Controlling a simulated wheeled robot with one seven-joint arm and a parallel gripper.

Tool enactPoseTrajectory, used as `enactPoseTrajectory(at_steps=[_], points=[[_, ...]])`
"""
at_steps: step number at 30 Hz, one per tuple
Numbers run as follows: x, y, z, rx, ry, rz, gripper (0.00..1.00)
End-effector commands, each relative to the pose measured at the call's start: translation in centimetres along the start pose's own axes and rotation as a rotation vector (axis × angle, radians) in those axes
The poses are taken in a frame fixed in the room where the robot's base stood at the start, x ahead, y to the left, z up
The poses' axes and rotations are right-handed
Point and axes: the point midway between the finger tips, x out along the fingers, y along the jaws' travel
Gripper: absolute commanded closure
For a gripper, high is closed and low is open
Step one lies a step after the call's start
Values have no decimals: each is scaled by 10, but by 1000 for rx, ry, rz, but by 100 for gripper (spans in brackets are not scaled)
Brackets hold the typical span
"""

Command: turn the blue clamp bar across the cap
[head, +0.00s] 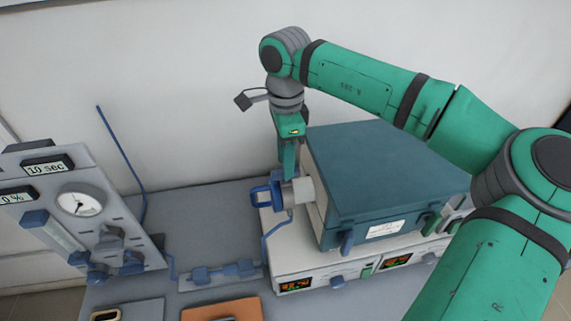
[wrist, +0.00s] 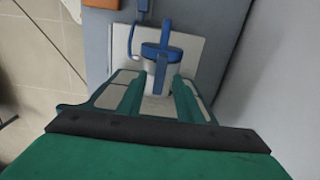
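The blue clamp bar (head: 261,196) is at the left end of a pale cylindrical cap (head: 303,189) on the side of the teal furnace (head: 385,175). In the wrist view the blue clamp bar (wrist: 161,52) lies just beyond my fingertips, with one blue arm reaching down between them. My gripper (head: 288,173) points down close to the clamp bar and cap. In the wrist view my gripper (wrist: 157,85) has its two fingers apart, with a clear gap. I cannot tell whether a finger touches the bar.
A blue hose (head: 270,245) runs from below the cap to blue fittings (head: 222,271) on the bench. A gauge panel (head: 80,215) stands at the left. An orange mat (head: 222,309) lies in front. The grey bench (head: 205,215) is bare left of the clamp. A wall is behind.

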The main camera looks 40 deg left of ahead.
Motion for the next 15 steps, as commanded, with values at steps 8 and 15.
enactPoseTrajectory(at_steps=[8,15], points=[[-54,-1,0,1,2,-2,67],[-82,0,0,0,1,-1,67]])
